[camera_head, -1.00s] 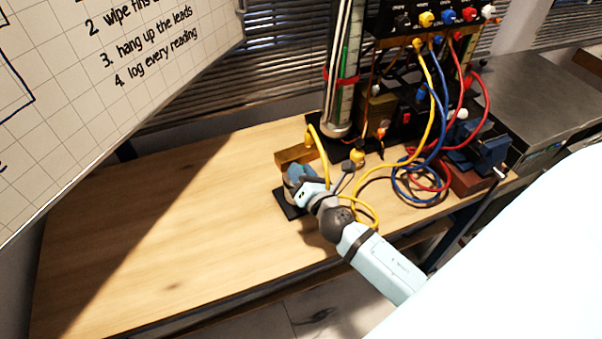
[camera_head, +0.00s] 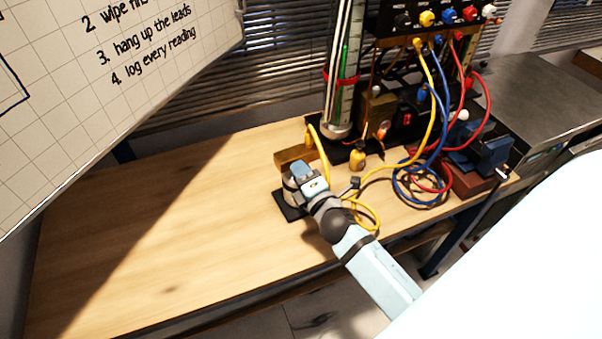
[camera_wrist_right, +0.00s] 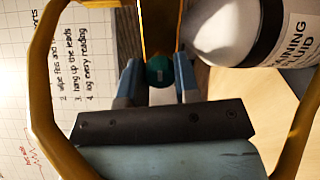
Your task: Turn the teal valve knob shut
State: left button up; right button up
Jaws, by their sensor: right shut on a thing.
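The teal valve knob (camera_wrist_right: 158,72) shows in the right wrist view between the two fingers of my right gripper, which is shut on it. In the head view the same gripper (camera_head: 298,178) is over a small black base plate (camera_head: 291,210) on the wooden bench, and it hides the knob there. A brass block (camera_head: 294,155) stands just behind the gripper. My left gripper is not in view.
A yellow hose (camera_head: 322,150) rises beside the brass block. Yellow, blue (camera_head: 405,192) and red leads coil to the right of my arm, near a blue vise (camera_head: 482,155). A labelled bottle (camera_wrist_right: 262,30) shows close in the wrist view. The bench's left side (camera_head: 150,240) is clear.

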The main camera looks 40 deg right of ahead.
jog(key=shift+m, duration=0.3)
jog(key=o, duration=0.9)
jog(key=shift+s+a+b, duration=0.3)
jog(key=shift+s+b, duration=0.25)
jog(key=shift+s, duration=1.75)
jog(key=shift+s+a+b, duration=0.3)
jog(key=shift+s+b, duration=0.25)
jog(key=shift+s, duration=1.75)
jog(key=shift+s+a+b, duration=0.3)
jog(key=shift+s+b, duration=0.25)
jog(key=shift+s, duration=1.75)
jog(key=s+a+f+m+g+y+p, duration=0.1)
jog(key=a+f+m+g+y+p, duration=0.1)
jog(key=m, duration=0.3)
jog(key=s+a+f+m+g+y+p, duration=0.1)
jog(key=a+f+m+g+y+p, duration=0.1)
jog(key=a+f+m+p, duration=0.2)
jog(key=s+a+f+m+g+y+p, duration=0.1)
jog(key=s+a+f+m+g+p, duration=0.1)
jog(key=a+f+m+p, duration=0.1)
jog(key=shift+a+f+m+g+y, duration=0.2)
jog(key=shift+f+m, duration=0.2)
jog(key=shift+m, duration=0.3)
jog(key=shift+a+f+m+g+y, duration=0.2)
jog(key=shift+f+m, duration=0.2)
jog(key=shift+m, duration=0.3)
